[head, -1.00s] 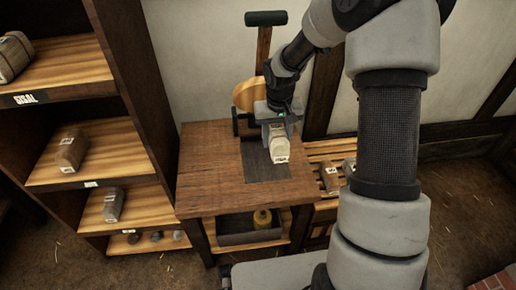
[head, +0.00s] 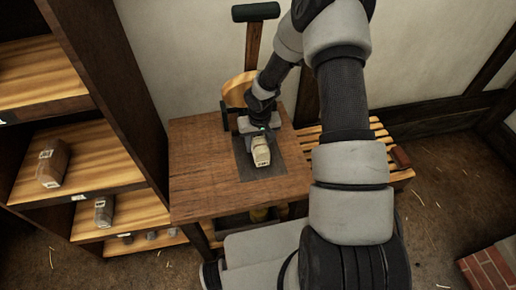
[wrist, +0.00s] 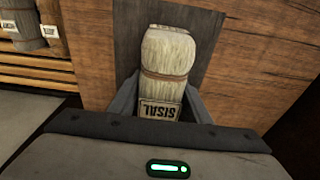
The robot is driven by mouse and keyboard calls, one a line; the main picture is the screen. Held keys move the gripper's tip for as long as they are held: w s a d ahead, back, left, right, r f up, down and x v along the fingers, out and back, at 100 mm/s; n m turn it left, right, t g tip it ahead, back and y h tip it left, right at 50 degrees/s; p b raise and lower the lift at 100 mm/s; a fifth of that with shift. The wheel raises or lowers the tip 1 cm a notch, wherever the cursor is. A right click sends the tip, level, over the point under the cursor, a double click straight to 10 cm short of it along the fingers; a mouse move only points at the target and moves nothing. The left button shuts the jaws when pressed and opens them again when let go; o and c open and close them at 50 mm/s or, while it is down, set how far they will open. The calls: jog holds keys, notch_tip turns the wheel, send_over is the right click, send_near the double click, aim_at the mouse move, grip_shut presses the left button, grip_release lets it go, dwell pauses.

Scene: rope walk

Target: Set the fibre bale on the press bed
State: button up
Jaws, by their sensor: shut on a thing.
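The fibre bale (head: 261,151) is pale, bound with a band, and bears a label reading SISAL in the wrist view (wrist: 168,60). My gripper (head: 258,137) is shut on it, with a finger on each side of the labelled end. The press bed (head: 247,170) is a dark grey plate set in the wooden table top. The bale is over this plate in both views. I cannot tell whether its underside touches the plate.
The wooden table (head: 200,175) is otherwise clear on its left. A lever with a dark handle (head: 256,12) stands behind it. Shelves (head: 90,150) with wrapped bales are at left. A slatted rack (head: 385,150) is at right, and bales on slats show in the wrist view (wrist: 22,28).

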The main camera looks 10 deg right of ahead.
jog(key=shift+f, duration=1.1)
jog(key=shift+f, duration=0.1)
jog(key=shift+f+b, duration=0.15)
jog(key=shift+b, duration=0.2)
jog(key=o, duration=1.1)
